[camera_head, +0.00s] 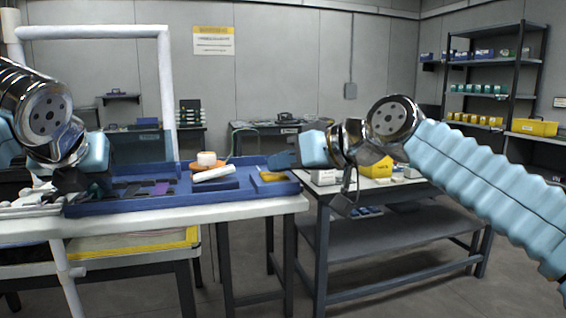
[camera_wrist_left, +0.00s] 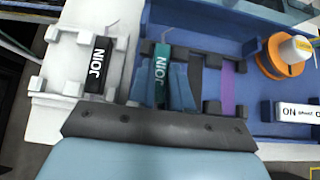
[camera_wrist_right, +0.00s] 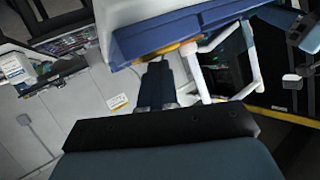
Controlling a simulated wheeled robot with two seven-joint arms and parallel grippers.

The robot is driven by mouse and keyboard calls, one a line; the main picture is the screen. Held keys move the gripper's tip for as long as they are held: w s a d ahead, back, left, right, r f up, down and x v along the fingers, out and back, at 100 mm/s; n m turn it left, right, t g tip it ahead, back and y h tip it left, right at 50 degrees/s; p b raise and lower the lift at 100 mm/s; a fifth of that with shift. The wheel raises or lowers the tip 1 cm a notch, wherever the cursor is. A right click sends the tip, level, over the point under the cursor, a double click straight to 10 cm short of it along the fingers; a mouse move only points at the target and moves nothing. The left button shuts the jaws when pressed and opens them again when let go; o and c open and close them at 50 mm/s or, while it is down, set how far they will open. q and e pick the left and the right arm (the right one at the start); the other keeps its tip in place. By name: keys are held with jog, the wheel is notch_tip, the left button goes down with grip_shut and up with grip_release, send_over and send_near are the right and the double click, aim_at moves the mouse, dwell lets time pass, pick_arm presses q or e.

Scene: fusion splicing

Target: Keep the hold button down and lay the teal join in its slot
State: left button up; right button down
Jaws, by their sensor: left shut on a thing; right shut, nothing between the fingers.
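The teal join (camera_wrist_left: 162,68), a flat bar with white "JOIN" lettering, is between the fingers of my left gripper (camera_wrist_left: 165,88) in the left wrist view. The left gripper is shut on it, above the left end of the blue tray (camera_wrist_left: 218,35). A black join (camera_wrist_left: 100,62) lies in a white holder (camera_wrist_left: 60,78) to the left. In the head view my left gripper (camera_head: 88,183) is low over the tray's left end, and the join is not clear there. I cannot make out the hold button.
The tray also holds dark blocks, a purple strip (camera_wrist_left: 227,82), an orange disc with a white piece (camera_head: 208,160), a white bar (camera_head: 213,173) and a yellow piece (camera_head: 272,176). A second bench (camera_head: 400,190) with boxes stands right, behind my right arm.

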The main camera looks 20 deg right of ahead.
pick_arm(q)
jog(key=shift+f, duration=0.25)
jog(key=o, duration=0.9)
jog(key=shift+r, duration=0.15)
jog(key=shift+c, duration=0.4)
jog(key=shift+r, duration=0.75)
pick_arm(e)
jog(key=shift+r, duration=3.5)
